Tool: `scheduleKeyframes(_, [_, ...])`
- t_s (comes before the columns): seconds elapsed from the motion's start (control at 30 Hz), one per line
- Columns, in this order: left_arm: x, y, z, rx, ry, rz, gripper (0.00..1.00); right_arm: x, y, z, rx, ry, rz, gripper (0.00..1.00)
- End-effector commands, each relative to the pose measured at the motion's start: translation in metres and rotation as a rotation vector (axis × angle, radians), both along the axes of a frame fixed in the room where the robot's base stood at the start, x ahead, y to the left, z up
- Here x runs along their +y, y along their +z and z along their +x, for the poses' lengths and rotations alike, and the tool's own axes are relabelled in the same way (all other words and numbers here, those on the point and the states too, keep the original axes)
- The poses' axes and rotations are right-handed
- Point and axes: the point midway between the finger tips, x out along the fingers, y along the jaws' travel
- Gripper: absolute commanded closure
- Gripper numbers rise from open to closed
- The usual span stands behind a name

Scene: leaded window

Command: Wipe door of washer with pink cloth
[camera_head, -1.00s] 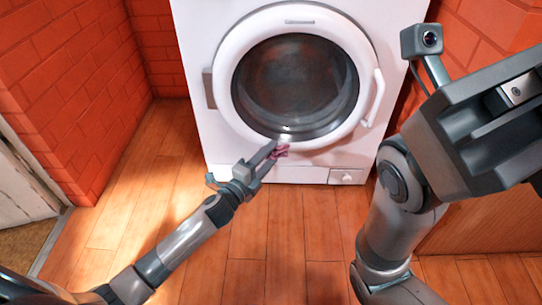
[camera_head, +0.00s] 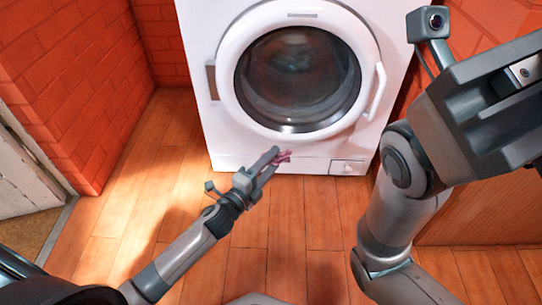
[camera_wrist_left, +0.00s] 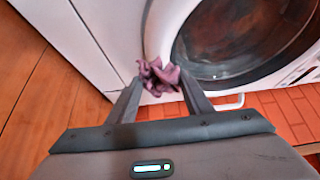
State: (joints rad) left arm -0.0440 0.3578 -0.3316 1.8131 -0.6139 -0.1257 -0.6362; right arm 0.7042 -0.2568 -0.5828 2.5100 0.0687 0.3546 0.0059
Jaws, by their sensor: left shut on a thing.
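The white washer (camera_head: 225,150) stands against the brick wall, with its round glass door (camera_head: 298,80) shut in a white ring. My left gripper (camera_head: 277,157) is shut on the crumpled pink cloth (camera_head: 284,156), in front of the washer's lower front and below the door. In the left wrist view the cloth (camera_wrist_left: 158,76) is bunched between the fingertips, near the lower edge of the door ring (camera_wrist_left: 160,30). I cannot tell whether it touches the washer. My right arm is folded at the right of the head view; its fingertips do not show.
A door handle (camera_head: 376,92) sits on the right of the ring. Orange brick walls (camera_head: 60,90) stand on both sides. The wooden floor (camera_head: 130,190) in front of the washer is clear. A pale door (camera_head: 22,175) is at the far left.

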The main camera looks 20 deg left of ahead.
Motion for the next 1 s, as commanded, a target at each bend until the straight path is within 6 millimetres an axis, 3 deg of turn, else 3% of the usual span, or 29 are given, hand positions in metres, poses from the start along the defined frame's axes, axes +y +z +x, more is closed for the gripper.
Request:
scheduleKeyframes(0.4, [-0.001,0.000,-0.002,-0.001,0.000,0.000,0.72,0.000,0.001,0.000,0.000,0.000,0.000,1.00])
scheduleKeyframes(0.8, [-0.008,0.001,-0.027,0.000,0.000,-0.002,0.72,0.000,0.007,0.000,0.000,0.000,0.000,1.00])
scheduleKeyframes(1.0, [-0.009,0.000,-0.030,-0.001,0.000,0.000,0.72,0.000,0.007,0.000,0.000,0.000,0.000,1.00])
